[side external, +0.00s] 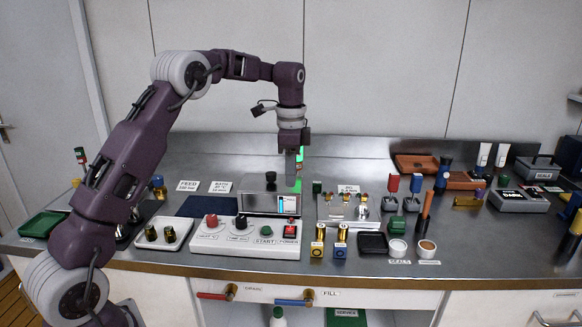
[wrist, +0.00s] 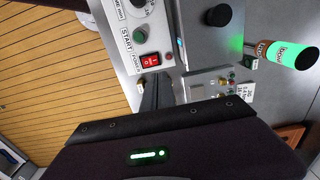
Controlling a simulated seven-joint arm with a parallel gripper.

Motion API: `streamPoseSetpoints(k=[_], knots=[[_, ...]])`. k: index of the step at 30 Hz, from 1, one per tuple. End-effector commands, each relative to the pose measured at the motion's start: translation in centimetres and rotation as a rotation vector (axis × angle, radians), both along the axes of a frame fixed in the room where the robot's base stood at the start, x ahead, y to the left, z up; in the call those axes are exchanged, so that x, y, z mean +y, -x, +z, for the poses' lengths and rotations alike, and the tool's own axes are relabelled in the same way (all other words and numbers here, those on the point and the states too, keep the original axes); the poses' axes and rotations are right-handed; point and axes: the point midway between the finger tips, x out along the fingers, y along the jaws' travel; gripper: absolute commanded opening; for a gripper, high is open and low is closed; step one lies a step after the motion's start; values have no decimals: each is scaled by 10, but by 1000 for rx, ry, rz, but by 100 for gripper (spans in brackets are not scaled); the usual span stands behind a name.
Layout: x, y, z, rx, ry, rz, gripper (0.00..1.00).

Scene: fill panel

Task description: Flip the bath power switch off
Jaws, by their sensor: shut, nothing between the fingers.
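The red power switch (side external: 289,231) sits at the right end of the white control panel (side external: 215,250), beside a green START button (side external: 266,231). In the wrist view the switch (wrist: 150,61) is a red rocker with white marks; I cannot tell which side is pressed. My gripper (side external: 291,186) points down, shut and empty, above and behind the switch in the side view, in front of the screen unit. In the wrist view the dark fingers (wrist: 155,84) appear just below the switch, apart from it as far as I can tell.
A grey unit with a small screen (side external: 288,205) stands behind the panel. Two dials (side external: 241,222) are left of START. A green-lit cylinder (wrist: 305,57) shows at right in the wrist view.

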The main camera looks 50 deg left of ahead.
Motion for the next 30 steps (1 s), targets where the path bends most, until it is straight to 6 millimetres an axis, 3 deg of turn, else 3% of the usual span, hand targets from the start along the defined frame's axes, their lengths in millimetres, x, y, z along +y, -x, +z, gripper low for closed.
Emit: streamPoseSetpoints(k=[6,20,22,26,30], knots=[[4,-4,24,-1,-1,0,0],[3,-4,26,0,0,0,0],[-1,0,34,-11,-2,14,0],[-36,40,84,-90,-9,128,0],[-87,127,129,-221,13,330,0]])
